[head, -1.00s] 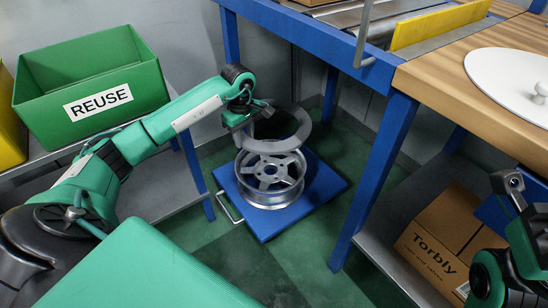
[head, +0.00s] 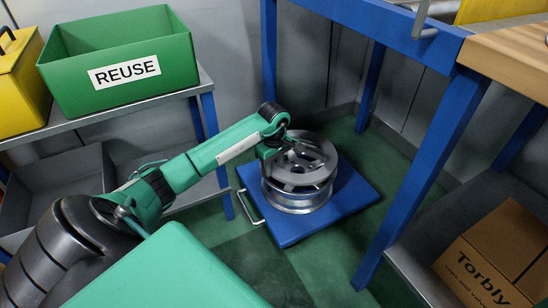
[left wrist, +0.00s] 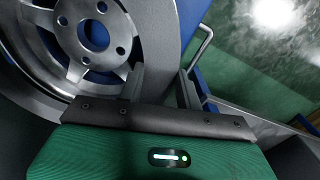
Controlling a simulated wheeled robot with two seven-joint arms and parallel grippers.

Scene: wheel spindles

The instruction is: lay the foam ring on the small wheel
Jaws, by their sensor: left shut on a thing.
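The small wheel (head: 300,203) is a silver spoked rim lying flat on a blue platform. The foam ring (head: 329,154) is dark grey and sits level at the wheel's top, around its spoked face. My left gripper (head: 290,146) is at the ring's back-left side. In the left wrist view, the gripper's fingers (left wrist: 163,88) are shut on the band of the foam ring (left wrist: 164,45), and the wheel's hub and spokes (left wrist: 92,35) show inside the ring. Whether the ring rests fully on the rim is hard to tell. My right gripper is out of view.
The blue platform (head: 352,197) has a metal handle on its left. A blue table leg (head: 415,175) stands to the right. A green REUSE bin (head: 120,65) and a yellow bin (head: 20,80) are on the left shelf. A Torbly box (head: 490,255) is at lower right.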

